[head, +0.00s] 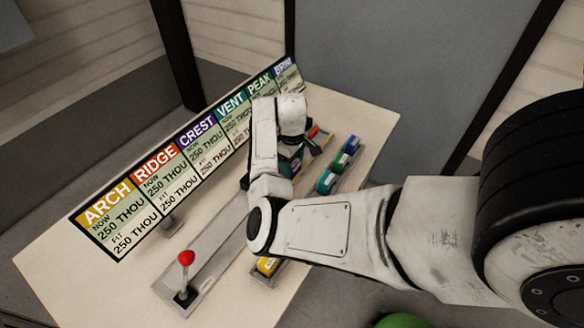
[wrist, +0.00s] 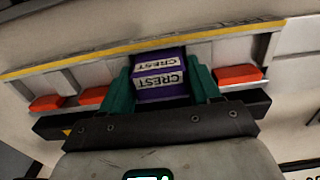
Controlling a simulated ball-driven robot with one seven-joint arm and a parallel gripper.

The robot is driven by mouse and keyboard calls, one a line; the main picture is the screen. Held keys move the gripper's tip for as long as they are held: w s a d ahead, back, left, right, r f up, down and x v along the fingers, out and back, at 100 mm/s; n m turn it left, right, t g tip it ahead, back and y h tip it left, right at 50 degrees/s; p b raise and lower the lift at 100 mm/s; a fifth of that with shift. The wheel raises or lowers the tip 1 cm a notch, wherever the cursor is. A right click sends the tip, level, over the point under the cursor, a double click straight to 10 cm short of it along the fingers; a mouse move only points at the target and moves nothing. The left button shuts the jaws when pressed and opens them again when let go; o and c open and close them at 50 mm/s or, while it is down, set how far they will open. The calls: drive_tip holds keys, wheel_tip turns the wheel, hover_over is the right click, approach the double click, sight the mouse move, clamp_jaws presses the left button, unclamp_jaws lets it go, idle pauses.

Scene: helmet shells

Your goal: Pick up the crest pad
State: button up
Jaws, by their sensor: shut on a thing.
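The crest pad (wrist: 160,82) is a purple block with white CREST labels, seen in the wrist view between the two teal fingers of my gripper (wrist: 161,86). The fingers are shut on its left and right sides. In the head view my gripper (head: 290,160) is over the middle of the table, partly behind my arm. I cannot make out the crest pad in the head view. In the wrist view the pad is in front of a grey rail (wrist: 203,52) with a yellow edge; I cannot tell whether it touches the rail.
Several orange-red blocks (wrist: 237,74) sit along the rail. A sign board (head: 195,150) stands along the table's left edge. A red-knobbed lever (head: 186,259) is at the near end. Green and blue blocks (head: 338,161) stand in a tray at right, and a yellow block (head: 268,265) sits nearer.

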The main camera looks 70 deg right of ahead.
drive_tip(key=c, duration=0.3)
drive_tip(key=shift+r, duration=0.2)
